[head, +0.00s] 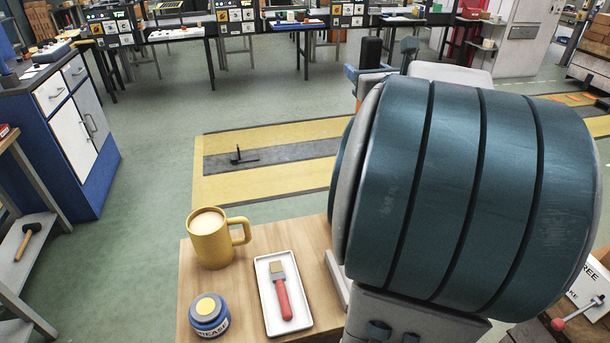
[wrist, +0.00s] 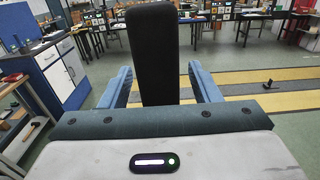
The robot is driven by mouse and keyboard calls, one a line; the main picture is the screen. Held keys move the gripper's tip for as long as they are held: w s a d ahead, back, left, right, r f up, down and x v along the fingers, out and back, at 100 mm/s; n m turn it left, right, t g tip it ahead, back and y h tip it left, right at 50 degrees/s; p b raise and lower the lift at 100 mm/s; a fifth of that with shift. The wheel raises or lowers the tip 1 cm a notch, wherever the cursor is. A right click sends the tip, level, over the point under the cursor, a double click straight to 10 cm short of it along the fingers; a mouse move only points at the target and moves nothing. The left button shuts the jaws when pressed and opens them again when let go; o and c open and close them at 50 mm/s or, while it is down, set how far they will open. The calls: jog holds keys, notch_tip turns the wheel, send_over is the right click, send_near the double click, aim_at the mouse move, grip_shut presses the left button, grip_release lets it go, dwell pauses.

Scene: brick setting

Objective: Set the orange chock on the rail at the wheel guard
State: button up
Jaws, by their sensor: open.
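The rail is a dark grey strip (head: 290,152) between yellow bands on the floor. A small black upright bracket with a flat foot (head: 239,157), perhaps the wheel guard, stands on it; it also shows at the right of the wrist view (wrist: 268,86). My gripper (head: 388,58) is partly hidden behind my arm in the head view. In the wrist view my gripper (wrist: 162,78) has its blue fingers apart. A black upright bar stands between them there; I cannot tell what it belongs to.
Close by, a wooden top (head: 245,295) carries a yellow mug (head: 211,245), a grease jar (head: 209,316) and a white tray (head: 264,305) with a red-handled brush (head: 283,292). A blue cabinet (head: 60,140) stands left. Green floor around the yellow bands is clear.

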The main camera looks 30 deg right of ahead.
jog(key=shift+p+x, duration=0.3)
jog(key=shift+x, duration=1.15)
grip_shut()
jog(key=shift+r, duration=0.2)
